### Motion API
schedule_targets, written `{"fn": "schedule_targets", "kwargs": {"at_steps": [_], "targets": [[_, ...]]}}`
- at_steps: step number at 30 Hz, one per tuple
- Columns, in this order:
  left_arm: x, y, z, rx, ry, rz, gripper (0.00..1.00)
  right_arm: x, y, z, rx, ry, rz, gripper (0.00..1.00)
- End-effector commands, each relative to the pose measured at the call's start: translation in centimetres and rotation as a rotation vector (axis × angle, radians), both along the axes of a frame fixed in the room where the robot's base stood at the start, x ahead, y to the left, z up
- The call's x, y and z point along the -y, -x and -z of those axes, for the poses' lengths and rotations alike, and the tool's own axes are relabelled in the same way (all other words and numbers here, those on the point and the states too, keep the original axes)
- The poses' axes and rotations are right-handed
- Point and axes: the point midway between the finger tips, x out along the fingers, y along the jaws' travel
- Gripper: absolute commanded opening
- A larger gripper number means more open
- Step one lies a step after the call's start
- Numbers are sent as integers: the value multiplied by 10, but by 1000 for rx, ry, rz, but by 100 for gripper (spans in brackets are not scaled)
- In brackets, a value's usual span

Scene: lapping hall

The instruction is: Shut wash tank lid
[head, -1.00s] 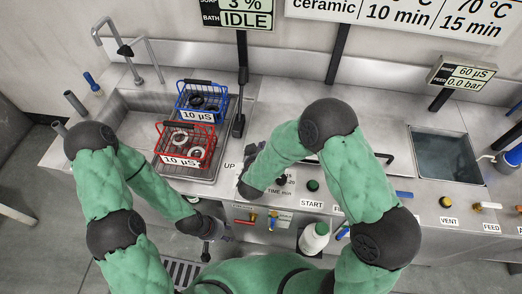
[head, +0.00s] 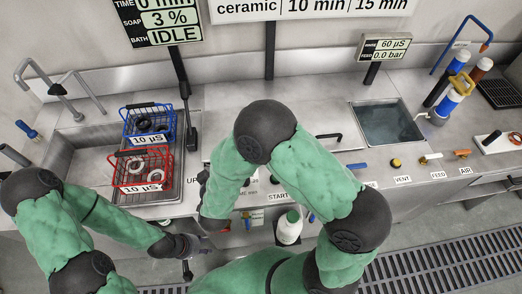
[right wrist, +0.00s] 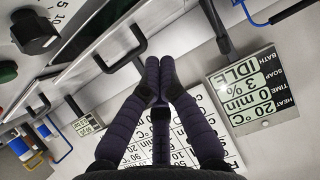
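I cannot tell how fully the lid is shut. In the right wrist view a large black bar handle (right wrist: 116,52) is close beside my right gripper (right wrist: 160,72), apart from it. The right fingers are together with nothing seen between them.
Red basket (head: 141,165) and blue basket (head: 148,125) stand in the left sink. An open water tank (head: 388,124) lies right of the panel. A display reading IDLE (head: 160,20) stands behind, also in the right wrist view (right wrist: 240,90). A white bottle (head: 289,227) is before the bench.

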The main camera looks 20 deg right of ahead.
Motion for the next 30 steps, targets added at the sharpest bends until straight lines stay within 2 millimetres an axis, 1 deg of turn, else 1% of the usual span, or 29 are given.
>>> {"fn": "schedule_targets", "kwargs": {"at_steps": [1, 4, 6, 9, 12, 14, 16, 20, 23, 26, 27, 29, 30], "targets": [[0, 0, 1, 0, 0, 0, 40, -6, -11, 2, -19, -52, -11, 0], [0, 0, 1, 0, 0, 0, 40, -26, -32, 7, -79, -178, -60, 0], [0, 0, 2, 0, 0, 0, 40, -40, -48, 8, -127, -266, -103, 0], [0, 0, 3, 0, 0, 0, 40, -54, -67, 5, -198, -367, -166, 0], [0, 0, 4, 0, 0, 0, 40, -59, -82, 0, -274, -443, -225, 0], [0, 0, 4, 0, 0, 0, 40, -59, -90, -4, -323, -475, -258, 0], [0, 0, 5, 0, 0, 0, 40, -54, -97, -9, -380, -501, -292, 0], [0, 0, 6, 0, 0, 0, 40, -31, -105, -17, -499, -518, -335, 0], [0, 0, 7, 0, 0, 0, 40, -3, -107, -22, -597, -505, -347, 0], [0, 0, 8, 0, 0, 0, 40, 35, -106, -29, -699, -473, -336, 0], [0, 0, 8, 0, 0, 0, 40, 53, -104, -31, -742, -457, -323, 0], [0, 0, 9, 0, 0, 0, 40, 82, -100, -35, -808, -428, -296, 0], [0, 0, 9, 0, 0, 0, 40, 103, -96, -39, -851, -407, -272, 0]]}}
